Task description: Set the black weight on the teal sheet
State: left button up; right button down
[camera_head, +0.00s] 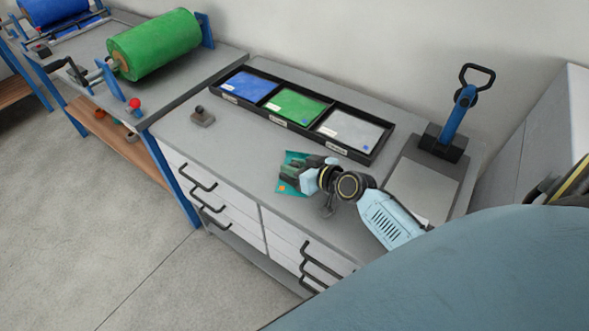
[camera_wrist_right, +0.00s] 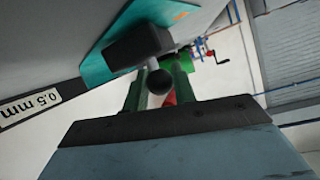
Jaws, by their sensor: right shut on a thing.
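The teal sheet (camera_head: 291,155) lies on the grey bench top near its front edge, with an orange mark on it. In the right wrist view the teal sheet (camera_wrist_right: 94,66) shows behind the black weight (camera_wrist_right: 138,45), a dark block with a round knob. My right gripper (camera_head: 291,170) is over the sheet and hides much of it. In the right wrist view its green fingers (camera_wrist_right: 158,88) are shut on the weight's knob. The weight overlaps the sheet there; I cannot tell whether it touches it. My left gripper is not in view.
A black tray (camera_head: 258,112) with blue, green and grey sheets lies along the back. A small block with a knob (camera_head: 202,117) sits at the left of the bench. A blue-handled press (camera_head: 455,125) stands at the right. A green roll (camera_head: 153,45) is at the far left.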

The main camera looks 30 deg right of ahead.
jog(key=shift+w, duration=0.1)
jog(key=c, duration=1.5)
grip_release()
jog(key=shift+f, duration=0.2)
jog(key=shift+c, duration=0.2)
jog(key=o, duration=0.4)
jog(key=shift+r, duration=0.1)
jog(key=shift+r, duration=0.15)
jog(key=v, duration=1.2)
jog(key=shift+p, duration=0.45)
jog(key=shift+s+a, duration=0.1)
jog(key=shift+s, duration=0.1)
